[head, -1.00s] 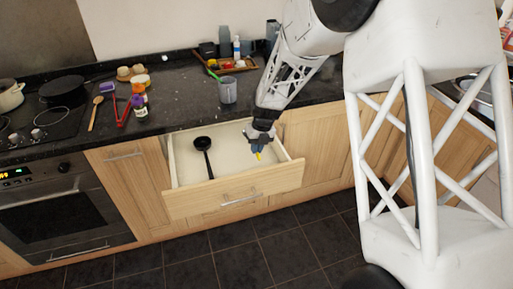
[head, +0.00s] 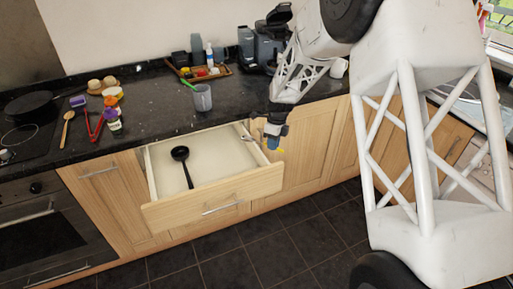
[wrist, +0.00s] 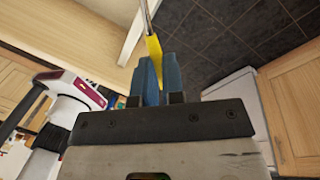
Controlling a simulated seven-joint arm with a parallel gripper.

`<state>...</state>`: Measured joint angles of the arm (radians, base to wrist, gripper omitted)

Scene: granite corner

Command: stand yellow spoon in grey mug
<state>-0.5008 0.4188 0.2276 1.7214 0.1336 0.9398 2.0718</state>
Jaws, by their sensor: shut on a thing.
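The grey mug (head: 204,99) stands upright on the dark counter behind the open drawer, with a green stick-like thing (head: 188,84) showing at its rim. My gripper (head: 271,143) is above the drawer's right edge, to the right of and lower than the mug. It is shut on the yellow spoon (head: 281,151). In the wrist view the yellow handle (wrist: 154,50) is between the blue fingertips (wrist: 160,75), and a thin metal stem runs out past the top of the picture. In the head view a small metal part shows left of the fingers, over the drawer.
The open drawer (head: 212,195) holds a black ladle (head: 183,164). On the counter are a wooden spoon (head: 66,128), red tongs (head: 95,128), a purple-topped bottle (head: 113,122), a tray of small items (head: 190,78) and a coffee machine (head: 262,45). Counter in front of the mug is clear.

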